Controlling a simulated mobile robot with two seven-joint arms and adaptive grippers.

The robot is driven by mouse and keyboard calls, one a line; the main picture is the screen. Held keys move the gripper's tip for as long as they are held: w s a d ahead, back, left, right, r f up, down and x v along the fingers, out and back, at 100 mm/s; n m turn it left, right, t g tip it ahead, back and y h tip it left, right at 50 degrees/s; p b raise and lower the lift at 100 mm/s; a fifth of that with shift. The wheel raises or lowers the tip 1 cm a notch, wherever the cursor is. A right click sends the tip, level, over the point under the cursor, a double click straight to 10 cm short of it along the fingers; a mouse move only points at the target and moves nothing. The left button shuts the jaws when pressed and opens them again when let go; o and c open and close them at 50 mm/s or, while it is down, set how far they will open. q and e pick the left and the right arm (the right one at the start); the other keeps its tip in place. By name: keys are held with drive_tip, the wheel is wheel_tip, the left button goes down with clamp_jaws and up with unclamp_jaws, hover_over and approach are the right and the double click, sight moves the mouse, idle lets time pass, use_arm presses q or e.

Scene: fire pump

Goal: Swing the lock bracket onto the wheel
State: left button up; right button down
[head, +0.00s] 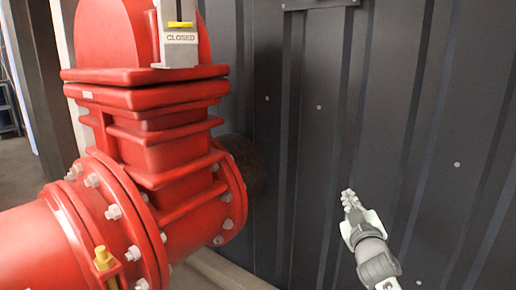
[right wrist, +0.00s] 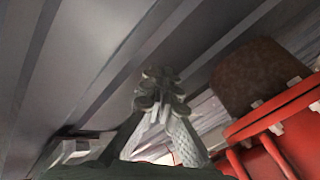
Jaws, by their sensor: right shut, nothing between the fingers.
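A big red valve body (head: 160,150) with bolted flanges fills the left of the head view. A grey indicator plate (head: 178,40) reading "CLOSED", with a yellow mark, stands at its top. No wheel or lock bracket can be made out in either view. My right gripper (head: 348,197) is shut and empty, to the right of the valve and apart from it, in front of the dark wall. In the right wrist view its fingers (right wrist: 160,85) are together, and part of a red flange (right wrist: 280,110) shows to the right. My left gripper is not in view.
A dark ribbed metal wall (head: 400,100) stands behind the valve and my right gripper. A dark pipe stub (head: 245,165) runs from the valve's flange to the wall. A small yellow fitting (head: 103,258) sits on the lower red pipe. The space between valve and right gripper looks free.

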drive_tip(key=s+d+f+m+g+h, duration=0.1)
drive_tip(key=s+f+g, duration=0.3)
drive_tip(key=f, duration=0.6)
drive_tip(key=s+d+f+m+g, duration=0.1)
drive_tip(key=s+d+f, duration=0.1)
drive_tip(key=s+f, duration=0.5)
drive_tip(key=s+f+m+g+y, duration=0.1)
drive_tip(key=s+f+g, duration=0.9)
drive_tip(key=s+f, duration=1.5)
drive_tip(key=s, duration=0.4)
drive_tip(key=shift+s+f+m, duration=0.25)
drive_tip(key=shift+f+m, duration=0.05)
drive_tip(key=shift+f, duration=0.1)
